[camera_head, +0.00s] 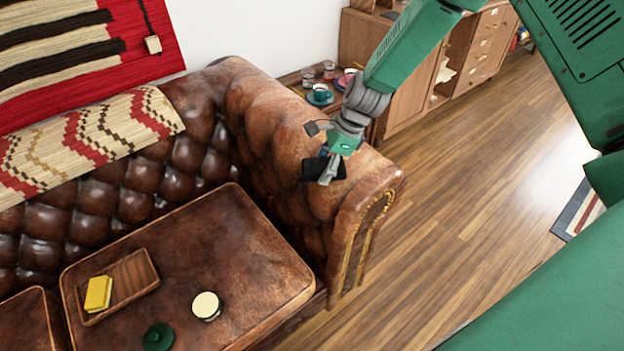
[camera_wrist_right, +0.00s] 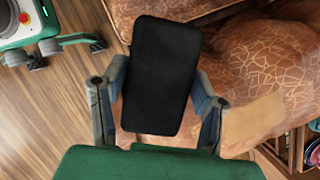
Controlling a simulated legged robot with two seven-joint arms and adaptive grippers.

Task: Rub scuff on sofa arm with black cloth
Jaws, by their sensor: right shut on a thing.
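The brown leather sofa has a rolled arm (camera_head: 368,184) with a worn, lighter top; the cracked leather also shows in the right wrist view (camera_wrist_right: 262,62). My right gripper (camera_head: 328,172) is over the top of this arm, shut on the black cloth (camera_head: 312,168). In the right wrist view the cloth (camera_wrist_right: 162,75) is a flat dark block between the two fingers. I cannot tell whether the cloth touches the leather. My left gripper is not in view.
On the seat lie a wooden tray (camera_head: 143,266) with a yellow block (camera_head: 98,293), an open round tin (camera_head: 206,306) and a green lid (camera_head: 158,337). Behind the sofa arm, a side table holds a teal cup (camera_head: 320,93) and glasses.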

